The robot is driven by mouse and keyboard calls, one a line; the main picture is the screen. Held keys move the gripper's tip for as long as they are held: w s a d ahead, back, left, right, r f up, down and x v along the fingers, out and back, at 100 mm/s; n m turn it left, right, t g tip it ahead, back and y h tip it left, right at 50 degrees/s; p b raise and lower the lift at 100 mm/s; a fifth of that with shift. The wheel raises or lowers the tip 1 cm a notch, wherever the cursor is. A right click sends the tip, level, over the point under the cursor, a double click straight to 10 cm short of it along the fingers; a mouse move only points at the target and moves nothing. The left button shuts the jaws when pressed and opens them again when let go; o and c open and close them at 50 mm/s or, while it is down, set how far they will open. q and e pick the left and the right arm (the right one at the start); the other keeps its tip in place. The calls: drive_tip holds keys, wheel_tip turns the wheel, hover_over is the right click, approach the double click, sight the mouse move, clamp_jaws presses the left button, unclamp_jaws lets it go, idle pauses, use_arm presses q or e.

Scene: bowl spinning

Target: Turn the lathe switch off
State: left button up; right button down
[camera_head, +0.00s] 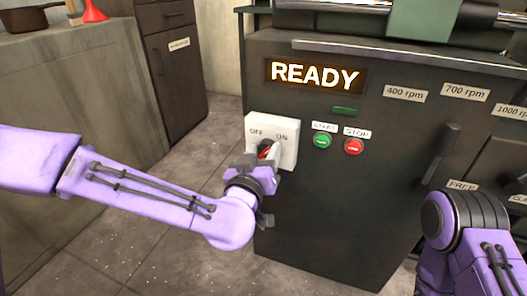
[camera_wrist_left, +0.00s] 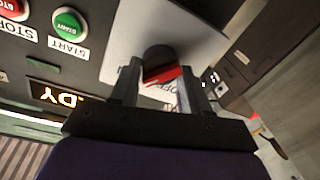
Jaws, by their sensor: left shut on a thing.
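The lathe switch is a white plate (camera_head: 286,131) marked OFF on the left and ON on the right, on the dark front of the lathe (camera_head: 310,215). Its knob (camera_head: 265,149) is black and red, partly hidden by my gripper. My left gripper (camera_head: 262,163) is at the knob, shut on it. In the left wrist view the knob (camera_wrist_left: 163,73) sits between the two fingers of my left gripper (camera_wrist_left: 160,85). I cannot tell exactly which label the knob points to. My right gripper is out of view; only my right arm shows at lower right.
A lit READY display (camera_head: 314,76) is above the switch. A green START button (camera_head: 322,142) and a red STOP button (camera_head: 353,146) are just right of it. A lever (camera_head: 441,154) stands farther right. Cabinets (camera_head: 176,60) are at left, with open floor between.

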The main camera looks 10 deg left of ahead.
use_arm(q)
drive_tip(key=n+p, duration=0.2)
drive_tip(key=n, duration=0.1)
drive_tip(key=shift+r, duration=0.1)
drive_tip(key=shift+a+n+p, duration=0.1)
drive_tip(key=shift+n+p, duration=0.4)
drive_tip(key=shift+n, duration=0.5)
drive_tip(key=n+p, duration=0.2)
drive_tip(key=n, duration=0.3)
drive_tip(key=shift+g, duration=0.4)
drive_tip(key=n, duration=0.3)
drive_tip(key=shift+a+f+h+p, duration=0.1)
drive_tip(key=shift+f+h+p, duration=0.1)
drive_tip(key=shift+h+p, duration=0.15)
drive_tip(key=shift+n, duration=1.4)
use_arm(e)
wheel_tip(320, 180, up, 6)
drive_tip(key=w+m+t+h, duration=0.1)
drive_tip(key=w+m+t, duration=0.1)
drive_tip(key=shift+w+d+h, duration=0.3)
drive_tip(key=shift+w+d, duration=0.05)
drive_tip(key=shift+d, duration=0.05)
use_arm(q)
drive_tip(key=o, duration=1)
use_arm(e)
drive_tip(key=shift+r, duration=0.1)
